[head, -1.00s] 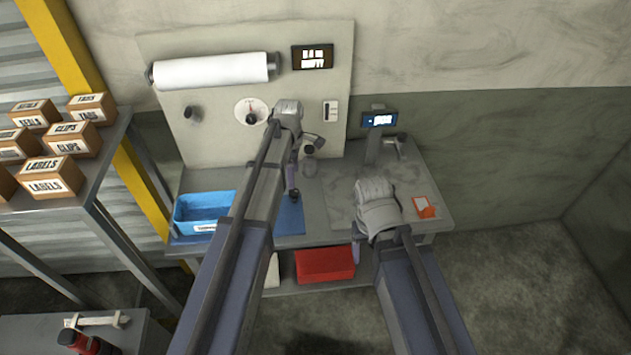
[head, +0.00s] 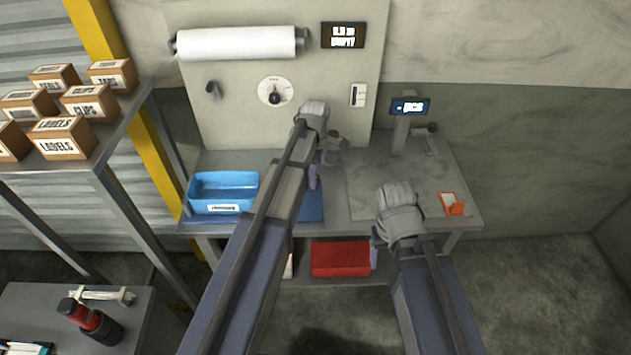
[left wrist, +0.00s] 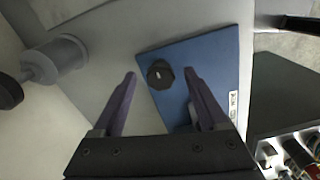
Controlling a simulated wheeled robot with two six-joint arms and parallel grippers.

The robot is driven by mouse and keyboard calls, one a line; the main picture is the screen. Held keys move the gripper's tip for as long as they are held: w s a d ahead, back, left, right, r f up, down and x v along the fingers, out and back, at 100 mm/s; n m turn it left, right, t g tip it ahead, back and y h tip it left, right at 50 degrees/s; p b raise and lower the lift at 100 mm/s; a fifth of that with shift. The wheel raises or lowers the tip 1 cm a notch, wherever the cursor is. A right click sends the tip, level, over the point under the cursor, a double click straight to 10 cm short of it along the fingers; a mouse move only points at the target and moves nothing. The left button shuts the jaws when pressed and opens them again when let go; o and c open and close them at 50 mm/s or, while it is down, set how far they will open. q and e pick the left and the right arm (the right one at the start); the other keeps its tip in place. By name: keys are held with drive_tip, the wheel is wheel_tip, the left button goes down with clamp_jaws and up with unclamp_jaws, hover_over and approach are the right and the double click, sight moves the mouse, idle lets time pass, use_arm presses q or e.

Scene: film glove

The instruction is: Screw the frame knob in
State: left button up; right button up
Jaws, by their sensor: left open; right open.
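A black faceted knob (left wrist: 160,76) lies on the blue mat (left wrist: 215,50) in the left wrist view. In the head view my left arm hides it. My left gripper (left wrist: 160,78) is open, and its two fingers appear on either side of the knob in the picture. I cannot tell how far above it they are. In the head view the left gripper (head: 314,178) is over the bench by the mat. A grey cylindrical fitting (left wrist: 58,60) with a dark end stands at the left of the wrist view. My right gripper (head: 376,256) is open and empty at the bench's front edge.
An orange card holder (head: 452,204) and a post with a small display (head: 410,106) are on the right. A red bin (head: 340,258) sits on the lower shelf. The bench's right part is mostly clear.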

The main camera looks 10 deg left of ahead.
use_arm(q)
drive_tip(key=shift+f, duration=0.25)
clamp_jaws()
idle(0.5)
